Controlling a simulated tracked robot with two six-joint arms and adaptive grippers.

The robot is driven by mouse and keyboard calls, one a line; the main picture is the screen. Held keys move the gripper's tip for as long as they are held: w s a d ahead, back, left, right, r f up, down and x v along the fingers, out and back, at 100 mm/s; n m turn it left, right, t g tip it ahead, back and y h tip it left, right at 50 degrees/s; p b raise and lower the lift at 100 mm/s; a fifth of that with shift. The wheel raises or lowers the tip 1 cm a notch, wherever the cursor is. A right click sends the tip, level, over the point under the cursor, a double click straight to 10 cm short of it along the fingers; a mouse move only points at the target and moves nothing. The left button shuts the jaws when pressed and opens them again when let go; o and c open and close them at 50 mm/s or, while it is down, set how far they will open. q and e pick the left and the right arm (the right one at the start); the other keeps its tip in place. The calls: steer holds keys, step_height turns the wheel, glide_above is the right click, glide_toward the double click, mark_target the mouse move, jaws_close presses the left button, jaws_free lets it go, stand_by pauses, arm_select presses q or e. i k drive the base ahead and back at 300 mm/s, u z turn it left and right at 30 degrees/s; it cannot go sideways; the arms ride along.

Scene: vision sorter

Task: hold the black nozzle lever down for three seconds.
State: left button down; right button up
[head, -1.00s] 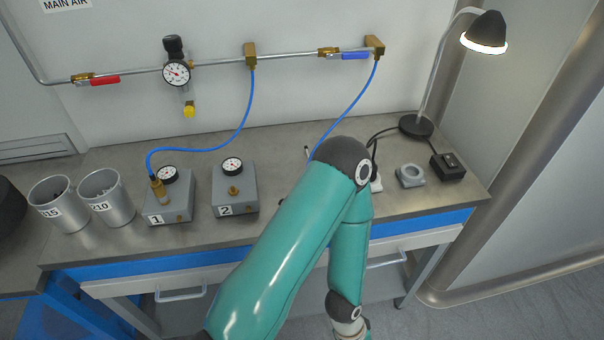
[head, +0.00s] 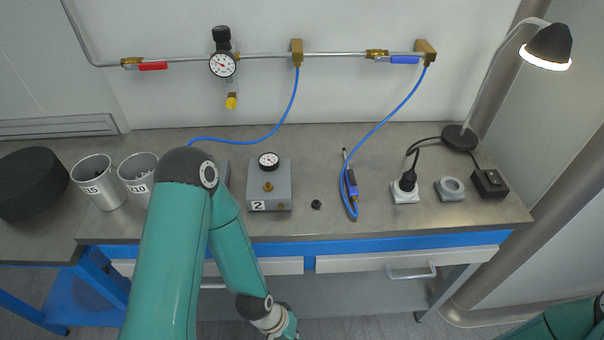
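The air nozzle (head: 351,186) lies on the bench right of centre, a slim black and blue tool with a thin tip pointing to the back wall. A blue hose (head: 391,107) runs from it up to the wall pipe. Its black lever is too small to make out clearly. Nothing touches the nozzle. My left arm rises in front of the bench at left and bends down to a wrist at the bottom edge; its gripper is out of view. Only a piece of my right arm shows at the bottom right corner, and its gripper is out of view.
Grey gauge box 2 (head: 282,200) and a small black knob (head: 316,204) stand left of the nozzle. Metal cups (head: 97,185) stand far left. My arm partly hides box 1.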

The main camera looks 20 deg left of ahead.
mark_target(352, 176)
steer(key=z, duration=1.2)
steer(key=i, duration=0.15)
steer(key=u, duration=2.75)
steer(key=k, duration=0.45)
steer(key=z, duration=0.85)
steer(key=i, duration=0.55)
steer(key=z, duration=0.1)
